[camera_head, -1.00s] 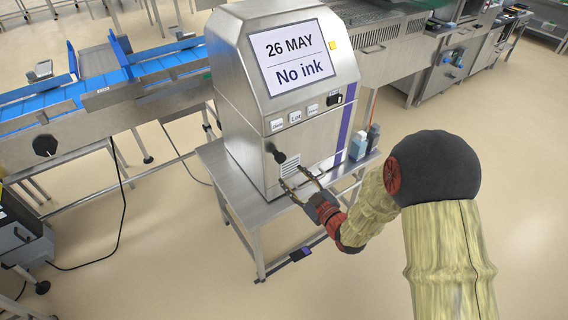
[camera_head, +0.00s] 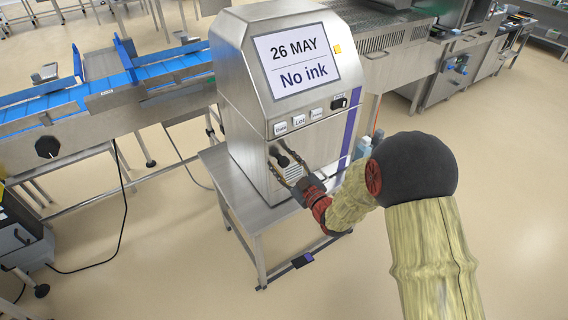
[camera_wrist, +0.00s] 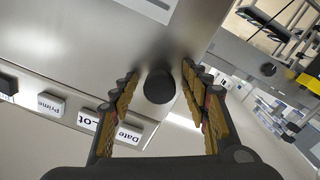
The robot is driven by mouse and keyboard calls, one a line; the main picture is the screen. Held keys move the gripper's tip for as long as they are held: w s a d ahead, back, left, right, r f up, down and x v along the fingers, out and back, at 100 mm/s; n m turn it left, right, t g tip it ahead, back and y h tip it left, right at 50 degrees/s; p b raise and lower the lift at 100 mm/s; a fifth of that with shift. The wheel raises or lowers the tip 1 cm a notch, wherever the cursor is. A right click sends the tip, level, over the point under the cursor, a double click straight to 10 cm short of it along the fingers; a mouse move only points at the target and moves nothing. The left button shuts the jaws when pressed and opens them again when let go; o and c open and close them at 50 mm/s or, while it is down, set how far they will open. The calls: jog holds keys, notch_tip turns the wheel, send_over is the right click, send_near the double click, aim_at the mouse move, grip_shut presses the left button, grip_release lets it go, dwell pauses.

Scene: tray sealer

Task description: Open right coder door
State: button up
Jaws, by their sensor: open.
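The coder (camera_head: 240,120) is a steel cabinet on a small steel table, with a screen (camera_head: 293,60) reading "26 MAY" and "No ink". Its lower front door (camera_head: 325,140) looks closed. A round black knob (camera_head: 281,160) sits at the left of that door. My gripper (camera_head: 284,165) is at the knob, and its open fingers reach to either side of it. In the wrist view the knob (camera_wrist: 159,86) lies between the two fingers of my gripper (camera_wrist: 162,98), with small gaps at its sides. Whether a finger touches it I cannot tell.
Buttons (camera_head: 299,121) and a black switch (camera_head: 338,103) are above the door. Small bottles (camera_head: 363,147) stand at the table's right side, partly behind my arm. A blue conveyor (camera_head: 60,95) is at the left.

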jog(key=shift+c, duration=0.3)
jog(key=c, duration=1.1)
grip_shut()
